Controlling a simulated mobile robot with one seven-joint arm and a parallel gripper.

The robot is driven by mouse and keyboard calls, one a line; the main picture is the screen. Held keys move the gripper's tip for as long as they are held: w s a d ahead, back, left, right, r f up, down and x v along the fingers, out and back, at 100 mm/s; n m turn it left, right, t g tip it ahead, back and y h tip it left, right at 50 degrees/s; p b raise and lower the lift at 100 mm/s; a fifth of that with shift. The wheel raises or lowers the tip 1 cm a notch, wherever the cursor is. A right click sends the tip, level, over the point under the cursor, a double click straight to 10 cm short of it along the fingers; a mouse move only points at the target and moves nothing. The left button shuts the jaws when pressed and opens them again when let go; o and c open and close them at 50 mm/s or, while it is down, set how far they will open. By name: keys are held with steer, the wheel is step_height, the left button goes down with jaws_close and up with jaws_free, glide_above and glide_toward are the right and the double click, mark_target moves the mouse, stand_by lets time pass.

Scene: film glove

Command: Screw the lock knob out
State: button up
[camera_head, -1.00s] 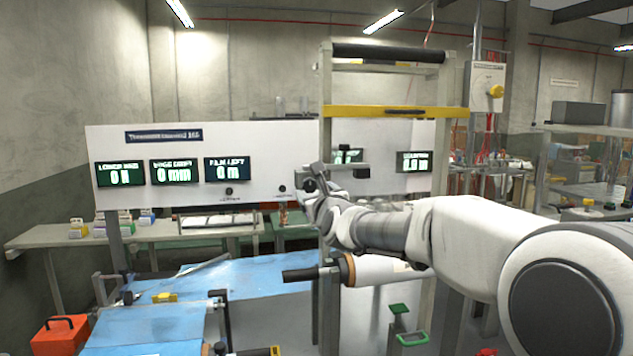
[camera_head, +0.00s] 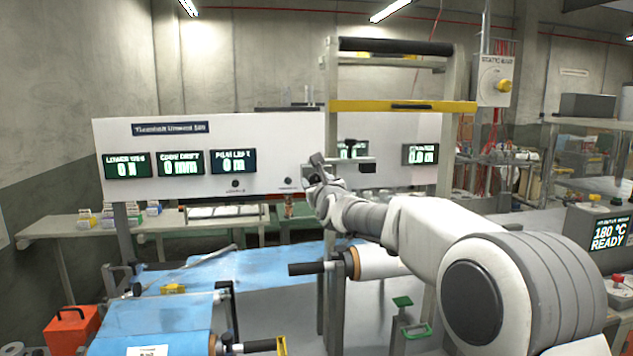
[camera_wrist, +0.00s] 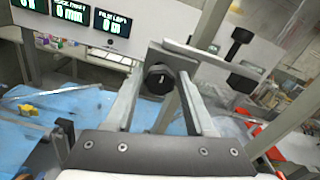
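A round black knob (camera_wrist: 158,84) with a small white mark, which looks like the lock knob, shows in the wrist view between my gripper's two fingers. It sits against a grey metal bracket (camera_wrist: 170,57). My gripper (camera_wrist: 161,76) is open, with one finger on each side of the knob and what looks like a narrow gap to it. I cannot tell whether the fingertips touch it. In the head view my gripper (camera_head: 318,168) is at the left upright of the tall frame (camera_head: 332,120), and it hides the knob there.
A black T-shaped handle (camera_wrist: 238,45) and a light bar (camera_wrist: 215,58) stand close to the right fingertip. The yellow crossbar (camera_head: 400,106) is above my gripper. The film roll (camera_head: 378,262) with its black-ended shaft is below. A display panel (camera_head: 250,160) is behind.

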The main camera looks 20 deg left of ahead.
jaws_close()
steer(key=shift+n, duration=0.3)
